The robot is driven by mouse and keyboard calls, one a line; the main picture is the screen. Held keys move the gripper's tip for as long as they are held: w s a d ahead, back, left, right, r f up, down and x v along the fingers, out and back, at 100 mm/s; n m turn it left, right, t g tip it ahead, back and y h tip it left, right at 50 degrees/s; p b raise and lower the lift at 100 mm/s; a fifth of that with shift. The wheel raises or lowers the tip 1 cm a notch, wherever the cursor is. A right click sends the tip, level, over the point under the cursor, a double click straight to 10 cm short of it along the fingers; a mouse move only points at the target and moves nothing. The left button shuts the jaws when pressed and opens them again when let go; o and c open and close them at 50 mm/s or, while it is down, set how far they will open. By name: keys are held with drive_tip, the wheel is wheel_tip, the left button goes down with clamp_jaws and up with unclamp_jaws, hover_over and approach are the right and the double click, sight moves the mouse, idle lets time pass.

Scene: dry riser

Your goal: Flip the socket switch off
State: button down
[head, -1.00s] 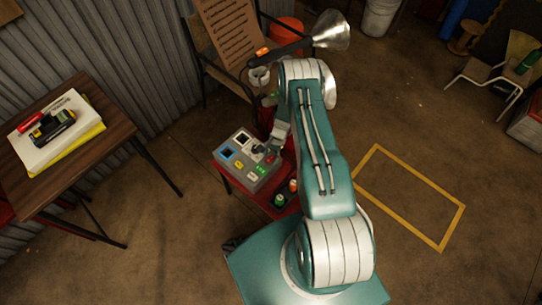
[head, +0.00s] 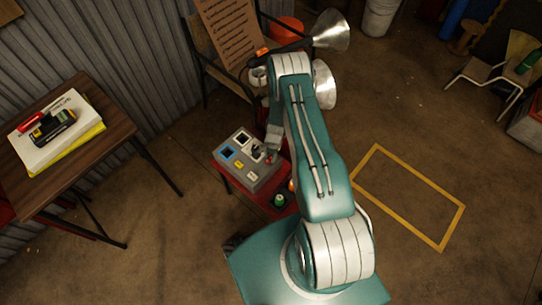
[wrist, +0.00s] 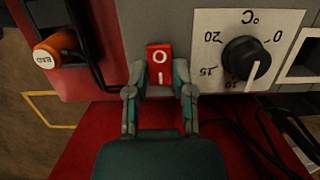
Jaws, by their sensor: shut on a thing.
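The socket switch is a red rocker (wrist: 158,65) marked O and I, on a grey box, in the middle of the wrist view. O is at the top of the picture and I below it. My gripper (wrist: 160,78) has its two fingers on either side of the rocker, shut on it. In the head view my gripper (head: 271,153) reaches down to the right end of the grey box (head: 262,184), hiding part of it. I cannot tell from the rocker's tilt which side is pressed.
A black knob (wrist: 246,59) on a °C dial sits right of the switch. An orange item (wrist: 57,50) with a white cap and black cables lie close by. The box stands on a red surface (head: 236,185). A table (head: 90,130) stands left.

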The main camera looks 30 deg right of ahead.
sight(269, 159)
drive_tip(key=shift+s+a+t+h, duration=0.2)
drive_tip(key=shift+t+h, duration=0.1)
drive_tip(key=shift+h, duration=0.6)
drive_tip(key=shift+c, duration=2.4)
unclamp_jaws()
drive_tip(key=shift+w+a, duration=0.1)
wheel_tip(269, 159, up, 12)
drive_tip(key=shift+f, duration=0.1)
